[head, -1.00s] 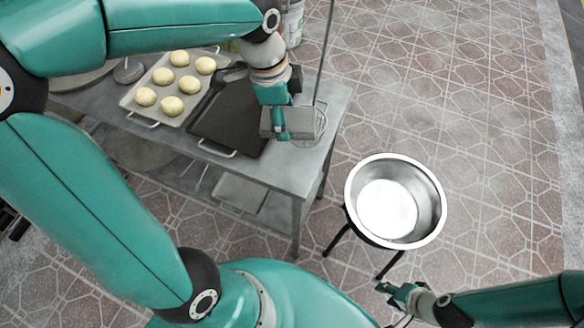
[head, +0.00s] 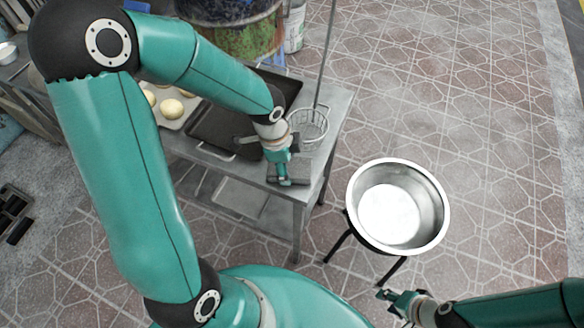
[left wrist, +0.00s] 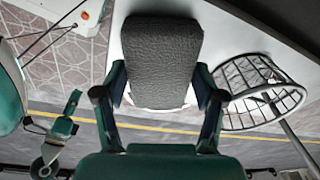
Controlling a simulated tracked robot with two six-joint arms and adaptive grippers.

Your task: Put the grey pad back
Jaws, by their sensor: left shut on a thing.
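My left gripper (head: 285,171) is shut on the grey pad (head: 293,181), near the front right corner of the metal table (head: 337,108). In the left wrist view the dark grey, rough-faced pad (left wrist: 162,58) sits between the two fingers, with a pale edge below it. I cannot tell whether the pad touches the tabletop. My right gripper (head: 393,297) is low at the right, away from the table and empty. Its finger opening is too small to judge.
A wire basket (head: 308,125) with a long handle stands on the table just behind the pad. Dark trays (head: 215,132) and a tray of dough balls lie left. A steel bowl (head: 432,232) on a black stand is right, over open tiled floor. A rusty drum (head: 235,28) stands behind.

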